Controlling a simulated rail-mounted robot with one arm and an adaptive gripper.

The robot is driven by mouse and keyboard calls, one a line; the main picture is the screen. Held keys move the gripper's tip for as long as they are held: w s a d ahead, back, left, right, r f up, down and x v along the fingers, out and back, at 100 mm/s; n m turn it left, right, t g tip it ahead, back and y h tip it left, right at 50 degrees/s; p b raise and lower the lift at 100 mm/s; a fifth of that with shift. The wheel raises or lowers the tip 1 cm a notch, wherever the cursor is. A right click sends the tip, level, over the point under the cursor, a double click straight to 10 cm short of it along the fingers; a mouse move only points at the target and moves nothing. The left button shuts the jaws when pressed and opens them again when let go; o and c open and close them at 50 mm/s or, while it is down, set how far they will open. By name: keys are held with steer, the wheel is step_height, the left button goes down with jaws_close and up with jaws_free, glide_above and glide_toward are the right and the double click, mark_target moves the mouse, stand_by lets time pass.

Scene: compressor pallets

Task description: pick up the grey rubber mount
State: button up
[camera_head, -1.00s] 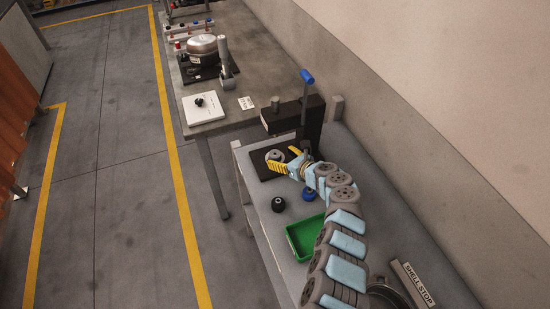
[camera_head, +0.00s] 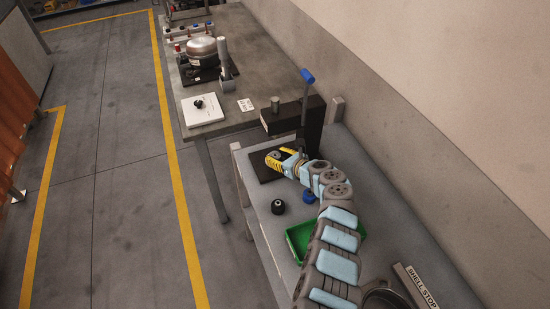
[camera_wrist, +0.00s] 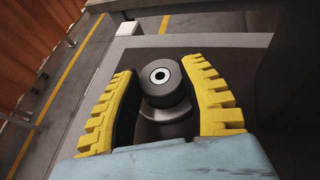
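The grey rubber mount (camera_wrist: 163,86) shows in the wrist view as a dark grey round body with a pale ring and a hole on top. It stands upright between the two yellow ribbed fingers of my gripper (camera_wrist: 160,88). The fingers are spread on either side of it, and the right one looks closer to it. I cannot tell whether either finger touches it. In the head view my gripper (camera_head: 275,158) is over the black pad (camera_head: 263,171) at the far end of the near bench and hides the mount.
A black mount (camera_head: 278,207) and a blue mount (camera_head: 309,196) stand on the near bench (camera_head: 262,218), close to a green tray (camera_head: 298,243). A dark press with a blue-handled lever (camera_head: 307,77) stands just beyond my gripper. The far table holds a compressor (camera_head: 201,48).

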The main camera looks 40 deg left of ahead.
mark_target(277, 157)
stand_by(0.4)
step_height(277, 157, up, 3)
steer(key=shift+r+p, duration=0.2)
steer(key=shift+p, duration=0.75)
steer(key=shift+s+d+r+p, duration=0.45)
steer(key=shift+d+r+p, duration=0.15)
steer(key=shift+r+p, duration=0.1)
steer(key=shift+s+d+r+p, duration=1.4)
steer(key=shift+d+p, duration=0.15)
steer(key=shift+p, duration=0.5)
steer(key=shift+s+d+r+p, duration=1.35)
steer(key=shift+d+p, duration=0.2)
steer(key=shift+p, duration=0.55)
steer(key=shift+s+d+r+p, duration=1.35)
steer(key=shift+d+p, duration=0.2)
steer(key=shift+p, duration=0.5)
